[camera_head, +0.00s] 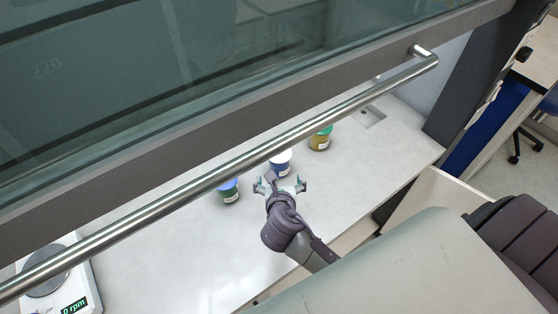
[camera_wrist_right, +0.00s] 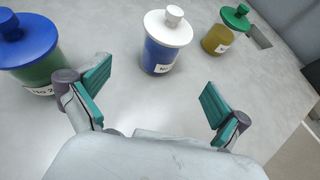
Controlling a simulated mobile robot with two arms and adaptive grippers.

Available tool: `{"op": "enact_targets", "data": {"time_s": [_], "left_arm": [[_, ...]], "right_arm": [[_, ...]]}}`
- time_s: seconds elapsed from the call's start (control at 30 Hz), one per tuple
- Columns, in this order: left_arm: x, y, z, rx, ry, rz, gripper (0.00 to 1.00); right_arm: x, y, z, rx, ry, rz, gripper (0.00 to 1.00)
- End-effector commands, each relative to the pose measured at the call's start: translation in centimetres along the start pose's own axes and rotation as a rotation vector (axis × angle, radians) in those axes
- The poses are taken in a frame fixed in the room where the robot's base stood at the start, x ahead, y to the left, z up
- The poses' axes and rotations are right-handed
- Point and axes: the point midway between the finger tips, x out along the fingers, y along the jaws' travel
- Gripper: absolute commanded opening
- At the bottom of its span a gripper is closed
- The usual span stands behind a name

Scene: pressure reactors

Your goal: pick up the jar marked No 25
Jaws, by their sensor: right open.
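Three jars stand upright on the pale bench. A green jar with a blue lid (camera_head: 229,191) is on the left; in the right wrist view (camera_wrist_right: 32,55) its label begins "No 2", with the rest cut off by my finger. A blue jar with a white lid (camera_head: 281,163) is in the middle; its label (camera_wrist_right: 163,69) starts with "No" and the number is unreadable. A yellow jar with a green lid (camera_head: 320,138) is at the right; its label is too small to read. My right gripper (camera_head: 286,184) is open and empty, just in front of the blue jar. My left gripper is out of view.
A steel handrail (camera_head: 230,172) and the glass hood sash cross above the bench. A stirrer plate reading "rpm" (camera_head: 75,305) sits at the lower left. A small metal recess (camera_head: 370,117) lies beyond the yellow jar. The bench (camera_head: 175,250) between stirrer and jars is clear.

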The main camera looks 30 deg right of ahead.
Motion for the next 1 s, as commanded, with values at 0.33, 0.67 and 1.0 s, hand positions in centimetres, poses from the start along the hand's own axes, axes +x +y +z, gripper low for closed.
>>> {"op": "enact_targets", "data": {"time_s": [0.33, 0.67, 1.0], "left_arm": [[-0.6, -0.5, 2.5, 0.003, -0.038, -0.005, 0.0], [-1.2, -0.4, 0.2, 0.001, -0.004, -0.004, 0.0], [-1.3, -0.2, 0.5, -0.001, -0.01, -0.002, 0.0]], "right_arm": [[6.2, -0.1, 0.1, 0.006, 0.001, -0.002, 1.0], [9.1, -0.2, 0.2, 0.008, 0.004, -0.003, 1.0], [12.1, -0.2, 0.1, 0.009, 0.003, -0.001, 1.0]]}}
